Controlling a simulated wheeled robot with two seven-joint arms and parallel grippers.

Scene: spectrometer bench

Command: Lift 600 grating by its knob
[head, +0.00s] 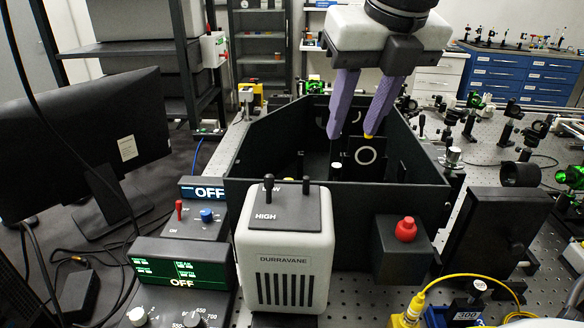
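My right gripper (352,136) comes down from the top of the head view into the open black spectrometer box (290,192). Its two purple fingers are spread apart, with nothing visible between the tips. A small knob with a white top (337,167) shows inside the box, just below the left fingertip. I cannot read a label on it, so I cannot tell whether it belongs to the 600 grating. A block marked 300 (468,315) with a white-topped knob (479,285) stands outside the box at the lower right. My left gripper is not in view.
The box walls surround the gripper. A grey DURRAVANE unit (285,255) with two levers and a red button box (404,245) stand at the front. A black panel (495,232) stands right. A monitor (85,145) and OFF displays (180,268) are left.

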